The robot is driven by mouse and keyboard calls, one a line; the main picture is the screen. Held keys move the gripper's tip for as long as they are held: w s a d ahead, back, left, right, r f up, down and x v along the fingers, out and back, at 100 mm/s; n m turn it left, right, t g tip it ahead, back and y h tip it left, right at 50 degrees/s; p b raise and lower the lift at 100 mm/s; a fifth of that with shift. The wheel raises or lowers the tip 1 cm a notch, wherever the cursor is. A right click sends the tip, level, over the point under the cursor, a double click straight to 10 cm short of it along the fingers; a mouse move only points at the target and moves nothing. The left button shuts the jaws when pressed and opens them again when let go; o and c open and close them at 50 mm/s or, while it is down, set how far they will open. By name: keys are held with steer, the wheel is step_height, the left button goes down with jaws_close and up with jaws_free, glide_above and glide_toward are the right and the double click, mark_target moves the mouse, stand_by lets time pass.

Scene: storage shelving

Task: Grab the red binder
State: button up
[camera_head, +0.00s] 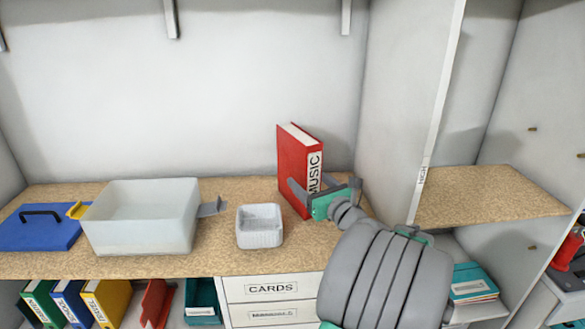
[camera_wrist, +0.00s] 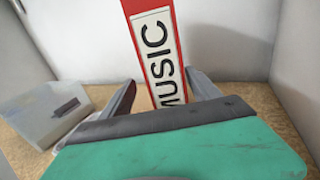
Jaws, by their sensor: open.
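The red binder (camera_head: 295,165) stands upright on the wooden shelf, with a white spine label reading MUSIC. In the wrist view its red and white spine (camera_wrist: 156,48) faces me, rising from between the fingers. My gripper (camera_head: 318,186) is open at the lower part of the binder, one finger on each side of the spine. In the wrist view my gripper (camera_wrist: 163,88) has its fingers apart, with the spine between them. The binder's lower end is hidden behind the gripper body. I cannot tell whether either finger touches it.
A small white basket (camera_head: 259,238) stands left of the binder, and a large translucent box (camera_head: 143,232) stands farther left. A blue lid (camera_head: 38,236) lies at the far left. A white upright panel (camera_head: 398,110) rises close to the right of my gripper. Drawers (camera_head: 270,289) are below.

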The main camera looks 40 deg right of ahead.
steer(key=w, duration=0.1)
steer(key=w+d, duration=0.1)
steer(key=w, duration=0.1)
steer(key=w+d, duration=0.1)
steer(key=w, duration=0.1)
steer(key=shift+w+r, duration=0.1)
steer(key=shift+w, duration=0.15)
jaws_close()
stand_by(0.4)
steer(key=shift+r, duration=0.1)
